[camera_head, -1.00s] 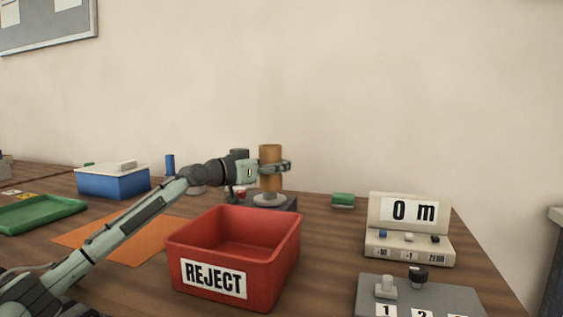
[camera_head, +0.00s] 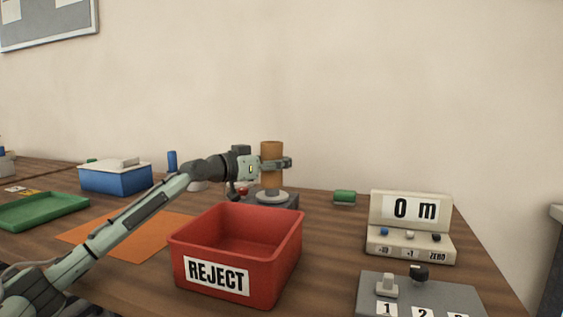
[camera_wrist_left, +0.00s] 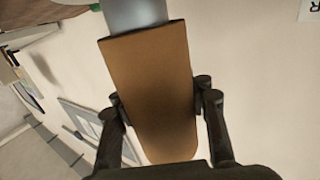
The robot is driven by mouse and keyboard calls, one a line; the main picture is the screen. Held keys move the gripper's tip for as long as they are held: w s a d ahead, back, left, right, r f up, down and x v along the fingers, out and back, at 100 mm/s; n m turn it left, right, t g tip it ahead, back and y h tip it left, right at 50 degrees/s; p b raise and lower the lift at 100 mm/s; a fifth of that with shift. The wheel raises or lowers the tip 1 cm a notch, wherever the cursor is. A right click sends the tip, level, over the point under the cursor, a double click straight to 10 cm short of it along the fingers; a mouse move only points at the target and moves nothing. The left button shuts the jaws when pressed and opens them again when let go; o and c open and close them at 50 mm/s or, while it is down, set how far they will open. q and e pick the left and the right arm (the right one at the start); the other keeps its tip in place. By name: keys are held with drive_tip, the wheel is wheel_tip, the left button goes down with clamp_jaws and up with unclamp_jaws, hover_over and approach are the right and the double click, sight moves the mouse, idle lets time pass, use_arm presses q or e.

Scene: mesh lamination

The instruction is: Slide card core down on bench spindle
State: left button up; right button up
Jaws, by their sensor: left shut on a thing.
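The card core (camera_head: 271,150) is a brown upright tube at the back middle of the bench. My left gripper (camera_head: 283,163) is shut around its side. The bench spindle (camera_head: 270,196) shows as a grey round base on a dark block directly below the core. In the left wrist view the core (camera_wrist_left: 152,85) sits between the two dark fingers (camera_wrist_left: 160,105). A smooth grey cylinder (camera_wrist_left: 137,12) shows beyond its far end, in line with it. How far the core is around the spindle is hidden. My right gripper is not in view.
A red REJECT bin (camera_head: 237,250) stands in front of the spindle. A blue box (camera_head: 115,180), green tray (camera_head: 40,210) and orange mat (camera_head: 130,238) lie left. A green roll (camera_head: 344,197), the 0 m counter (camera_head: 410,225) and a grey switch box (camera_head: 440,292) are right.

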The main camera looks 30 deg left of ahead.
use_arm(q)
drive_tip(key=shift+f+b, duration=0.55)
drive_tip(key=shift+f, duration=0.2)
idle(0.7)
drive_tip(key=shift+d+f, duration=0.2)
drive_tip(key=shift+f, duration=0.05)
drive_tip(key=shift+d+f+b, duration=0.3)
drive_tip(key=shift+f+b, duration=0.4)
drive_tip(key=shift+d+f, duration=0.1)
drive_tip(key=shift+f, duration=0.05)
drive_tip(key=shift+r, duration=0.2)
idle(0.3)
drive_tip(key=shift+s+a+r+p, duration=0.2)
drive_tip(key=shift+a+r+p, duration=0.05)
drive_tip(key=shift+r+p, duration=0.45)
drive_tip(key=shift+w+a+r+p, duration=0.15)
drive_tip(key=shift+w+r+p, duration=0.1)
drive_tip(key=shift+r+p, duration=0.25)
drive_tip(key=shift+a+r+p, duration=0.1)
drive_tip(key=shift+r+p, duration=0.35)
drive_tip(key=shift+r, duration=0.4)
